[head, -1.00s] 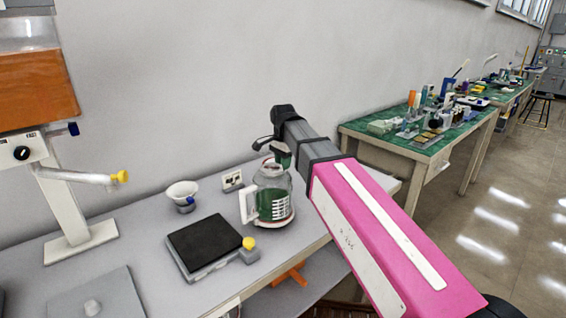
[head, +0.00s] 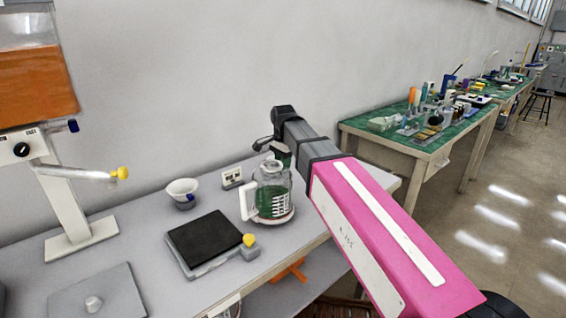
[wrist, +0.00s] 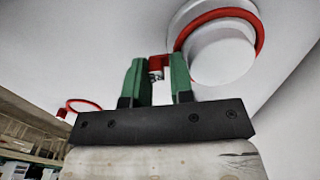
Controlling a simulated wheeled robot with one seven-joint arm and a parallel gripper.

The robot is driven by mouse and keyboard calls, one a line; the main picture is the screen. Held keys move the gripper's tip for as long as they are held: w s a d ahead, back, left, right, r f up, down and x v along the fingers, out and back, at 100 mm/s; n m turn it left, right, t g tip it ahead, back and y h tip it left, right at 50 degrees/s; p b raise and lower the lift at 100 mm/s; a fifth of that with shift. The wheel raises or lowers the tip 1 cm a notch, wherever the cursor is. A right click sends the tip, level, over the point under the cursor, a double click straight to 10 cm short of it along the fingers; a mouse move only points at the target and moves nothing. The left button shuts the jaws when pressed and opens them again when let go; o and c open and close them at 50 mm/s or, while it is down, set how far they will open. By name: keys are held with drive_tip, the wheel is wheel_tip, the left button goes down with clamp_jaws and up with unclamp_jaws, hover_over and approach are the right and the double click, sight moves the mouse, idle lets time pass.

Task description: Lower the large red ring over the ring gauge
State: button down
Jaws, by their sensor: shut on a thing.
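My gripper (wrist: 156,68) has green fingers and is shut on a red tab between them in the wrist view. The large red ring (wrist: 261,30) shows beside this tab as a curved band around a white round post, which I take as the ring gauge (wrist: 222,60). The tab appears to belong to this ring. How far down the post the ring sits, and whether it touches, I cannot tell. In the head view my gripper (head: 281,152) is small above the bench's back, near the glass jug; the ring and gauge are not seen there.
A glass jug (head: 272,190) with a white handle stands by my arm. A black-topped plate (head: 205,238), a white bowl (head: 182,189) and a dispenser stand (head: 62,205) share the grey bench. A smaller red ring (wrist: 84,102) shows at the left in the wrist view.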

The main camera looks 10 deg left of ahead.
drive_tip(key=shift+f, duration=0.55)
idle(0.4)
drive_tip(key=c, duration=0.9)
unclamp_jaws()
drive_tip(key=shift+w+a, duration=0.1)
drive_tip(key=c, duration=0.4)
drive_tip(key=shift+o, duration=0.2)
drive_tip(key=shift+r, duration=0.1)
